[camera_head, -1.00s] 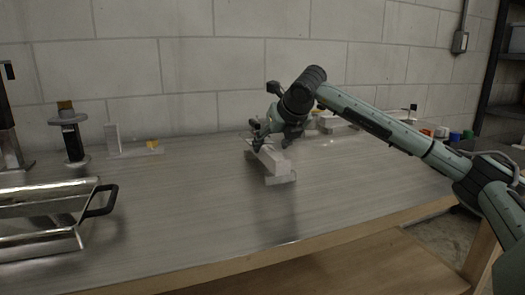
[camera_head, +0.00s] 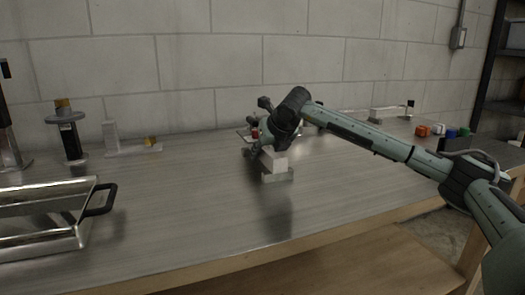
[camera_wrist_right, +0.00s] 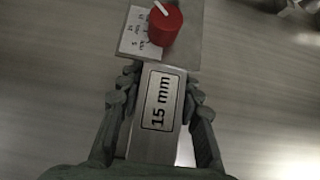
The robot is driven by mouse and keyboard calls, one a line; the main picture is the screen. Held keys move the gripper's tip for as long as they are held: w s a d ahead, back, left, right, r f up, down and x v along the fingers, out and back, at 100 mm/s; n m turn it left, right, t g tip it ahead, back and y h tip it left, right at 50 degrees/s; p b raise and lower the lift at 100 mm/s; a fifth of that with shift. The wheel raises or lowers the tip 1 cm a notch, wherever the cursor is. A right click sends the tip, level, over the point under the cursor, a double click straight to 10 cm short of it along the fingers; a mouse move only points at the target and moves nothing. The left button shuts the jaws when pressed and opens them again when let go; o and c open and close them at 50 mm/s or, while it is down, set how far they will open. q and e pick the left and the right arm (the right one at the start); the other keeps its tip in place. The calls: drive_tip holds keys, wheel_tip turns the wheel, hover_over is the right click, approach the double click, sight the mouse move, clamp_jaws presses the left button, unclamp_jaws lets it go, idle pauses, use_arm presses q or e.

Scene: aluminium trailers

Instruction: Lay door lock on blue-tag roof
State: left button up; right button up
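My right gripper (camera_head: 256,143) is at the middle of the bench, over a pale two-step block (camera_head: 275,175). In the right wrist view its fingers (camera_wrist_right: 158,92) stand on either side of a metal bar marked "15 mm" (camera_wrist_right: 158,105). The fingertips lie close to both its sides; I cannot tell if they press on it. Beyond the bar, a red knob with a white pointer (camera_wrist_right: 165,22) stands on a grey plate beside a small printed label (camera_wrist_right: 138,35). I cannot make out which object is the door lock, nor a roof with a blue tag. My left gripper is not in view.
A shiny metal tray with a black handle (camera_head: 100,203) sits at the left. Behind it stand a dark upright tool (camera_head: 68,135) and a grey angled piece with a yellow tag (camera_head: 133,150). Small coloured pieces (camera_head: 437,130) lie at the far right. The front bench is clear.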

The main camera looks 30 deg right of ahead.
clamp_jaws()
drive_tip(key=shift+r, duration=0.1)
